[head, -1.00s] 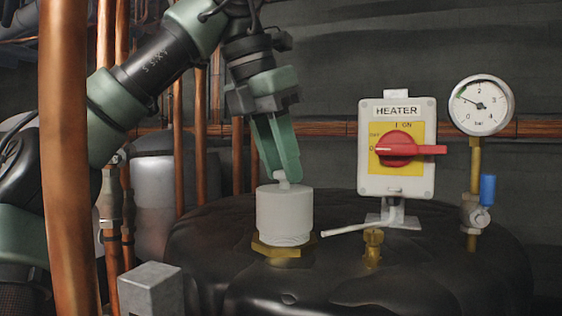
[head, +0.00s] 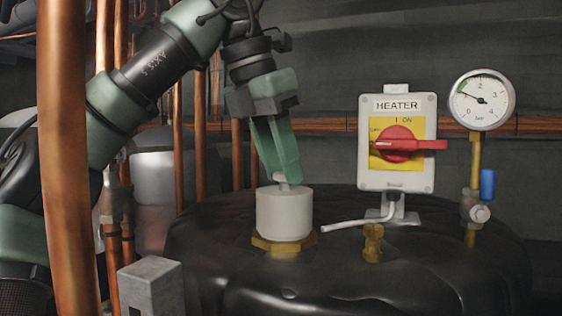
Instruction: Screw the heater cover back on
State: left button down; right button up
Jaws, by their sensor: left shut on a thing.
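The white cylindrical heater cover (head: 284,216) sits upright on a brass hex fitting (head: 284,244) on top of the black tank (head: 350,280). My left gripper (head: 285,181) points down from above, with its green fingers shut on the small knob on top of the cover. Whether the cover's thread is engaged is hidden. A box labelled HEATER (head: 397,142) stands to the right, with a red rotary switch (head: 402,145) whose handle points sideways, away from ON. My right gripper does not show.
A pressure gauge (head: 482,100) on a brass pipe with a blue-handled valve (head: 487,186) stands at the right. A white cable end (head: 345,226) and brass stub (head: 372,243) lie just right of the cover. A copper pipe (head: 68,160) rises at the left, near my arm.

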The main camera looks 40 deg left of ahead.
pick_arm(q)
jog(key=shift+f, duration=0.15)
dwell(0.3)
jog(key=shift+m+p, duration=0.65)
jog(key=shift+m, duration=0.05)
jog(key=shift+m+h+p, duration=0.5)
jog(key=shift+m+p, duration=0.2)
jog(key=shift+m, duration=0.3)
jog(key=shift+g, duration=0.3)
jog(key=m+h, duration=0.1)
jog(key=m, duration=0.2)
jog(key=shift+w+a+m+g, duration=0.1)
jog(key=shift+m+g, duration=0.2)
jog(key=shift+g, duration=0.1)
jog(key=shift+m, duration=0.8)
jog(key=shift+w+m+g+h, duration=0.1)
jog(key=shift+m+g+h, duration=0.3)
jog(key=shift+m, duration=0.5)
